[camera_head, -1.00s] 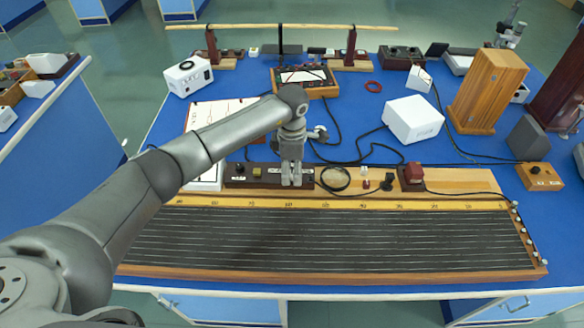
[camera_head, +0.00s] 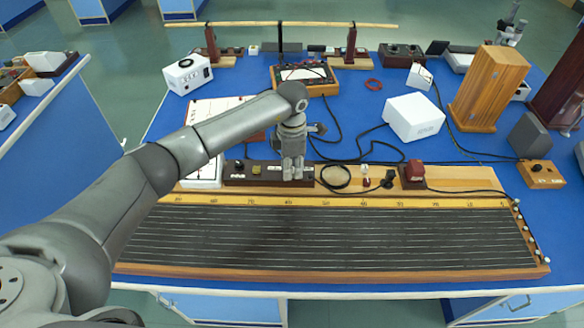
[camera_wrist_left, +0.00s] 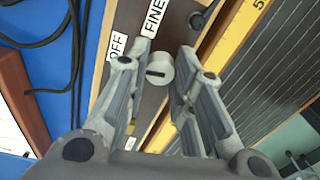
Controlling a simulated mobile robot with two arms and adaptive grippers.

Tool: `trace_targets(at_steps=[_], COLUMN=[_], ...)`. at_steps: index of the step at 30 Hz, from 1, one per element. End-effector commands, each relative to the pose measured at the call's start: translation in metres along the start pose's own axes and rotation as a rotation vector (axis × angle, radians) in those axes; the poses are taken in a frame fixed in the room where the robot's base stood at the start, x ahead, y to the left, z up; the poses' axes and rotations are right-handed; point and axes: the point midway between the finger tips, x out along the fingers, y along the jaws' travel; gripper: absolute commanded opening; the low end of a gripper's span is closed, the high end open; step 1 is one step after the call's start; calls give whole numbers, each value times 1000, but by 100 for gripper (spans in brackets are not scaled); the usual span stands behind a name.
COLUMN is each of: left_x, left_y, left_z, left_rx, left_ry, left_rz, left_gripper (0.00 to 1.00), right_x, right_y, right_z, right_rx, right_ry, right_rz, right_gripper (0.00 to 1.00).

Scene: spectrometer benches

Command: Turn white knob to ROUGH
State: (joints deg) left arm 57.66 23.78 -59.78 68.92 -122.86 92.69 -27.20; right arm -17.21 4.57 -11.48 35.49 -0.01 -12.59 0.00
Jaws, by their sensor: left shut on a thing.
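The white knob (camera_wrist_left: 160,69) sits on a dark brown panel strip (camera_head: 254,173), with a dark bar mark across its face. The labels OFF (camera_wrist_left: 118,46) and FINE (camera_wrist_left: 154,17) show beside it in the left wrist view. I cannot read a ROUGH label; the fingers cover part of the panel. My left gripper (camera_wrist_left: 160,72) is shut on the knob, one finger on each side. In the head view my left gripper (camera_head: 292,174) points down at the panel and hides the knob. My right gripper is not in view.
A long board with stretched wires (camera_head: 330,240) lies in front of the panel. Black cables, a white box (camera_head: 413,118) and a red block (camera_head: 414,171) are to the right. A meter box (camera_head: 304,78) stands behind the arm.

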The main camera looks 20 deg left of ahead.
Motion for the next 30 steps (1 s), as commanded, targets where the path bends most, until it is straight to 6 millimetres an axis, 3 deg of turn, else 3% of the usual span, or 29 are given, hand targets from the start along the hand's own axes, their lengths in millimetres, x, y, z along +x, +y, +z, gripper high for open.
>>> trace_targets(at_steps=[18,30], left_x=[1,0], left_y=[1,0], left_z=[0,0], left_rx=[-562,-812], left_ry=[0,-1], left_rz=[2,2], left_gripper=[0,0], right_x=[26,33], right_y=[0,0], right_z=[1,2], right_rx=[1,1], right_ry=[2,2], right_rz=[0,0], right_gripper=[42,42])
